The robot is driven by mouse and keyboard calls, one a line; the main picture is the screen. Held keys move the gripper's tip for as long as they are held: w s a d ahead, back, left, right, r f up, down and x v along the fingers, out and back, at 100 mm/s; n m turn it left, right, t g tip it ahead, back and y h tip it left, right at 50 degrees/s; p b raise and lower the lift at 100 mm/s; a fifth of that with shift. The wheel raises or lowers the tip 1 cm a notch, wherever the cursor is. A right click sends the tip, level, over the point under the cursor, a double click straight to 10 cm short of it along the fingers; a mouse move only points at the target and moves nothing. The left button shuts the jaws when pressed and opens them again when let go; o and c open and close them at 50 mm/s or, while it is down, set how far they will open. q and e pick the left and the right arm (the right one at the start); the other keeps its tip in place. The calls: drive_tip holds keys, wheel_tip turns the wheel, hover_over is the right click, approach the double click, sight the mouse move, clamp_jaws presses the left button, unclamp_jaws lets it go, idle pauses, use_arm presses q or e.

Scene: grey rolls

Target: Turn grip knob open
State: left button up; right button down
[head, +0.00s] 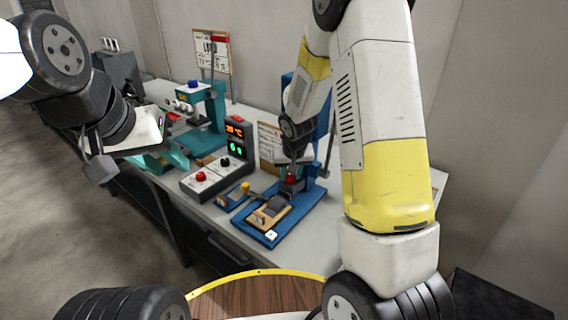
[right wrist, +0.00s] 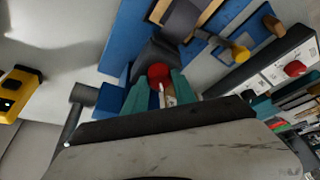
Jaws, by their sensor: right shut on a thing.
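A small red knob (head: 291,179) sits at the back of a blue bench fixture (head: 262,234), below my right gripper (head: 291,168). In the right wrist view the red knob (right wrist: 158,72) shows between the two teal fingers of my right gripper (right wrist: 158,92), which is shut on it. A dark grey block on the fixture lies just beyond the knob. The knob's underside is hidden. My left gripper (head: 160,145) is at the left, over the bench's front edge and away from the fixture.
A control box (head: 212,174) with a red button and lit displays stands left of the fixture. A yellow knob (head: 245,187) is between them. A teal press (head: 210,115) stands farther back. A posted sheet stands behind the fixture. The bench's near right part is clear.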

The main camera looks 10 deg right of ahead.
drive_tip(key=c, duration=1)
unclamp_jaws()
drive_tip(key=shift+v, duration=3.95)
drive_tip(key=s+d+r+t+y, duration=0.1)
drive_tip(key=s+d+r, duration=0.2)
drive_tip(key=s+r, duration=0.7)
drive_tip(key=shift+t+y, duration=0.4)
drive_tip(key=shift+y, duration=0.2)
drive_tip(key=s+r, duration=0.2)
drive_tip(key=s, duration=0.2)
drive_tip(key=s+r, duration=0.3)
drive_tip(key=s, duration=0.2)
drive_tip(key=s+r, duration=0.3)
drive_tip(key=s, duration=0.2)
drive_tip(key=shift+a, duration=0.35)
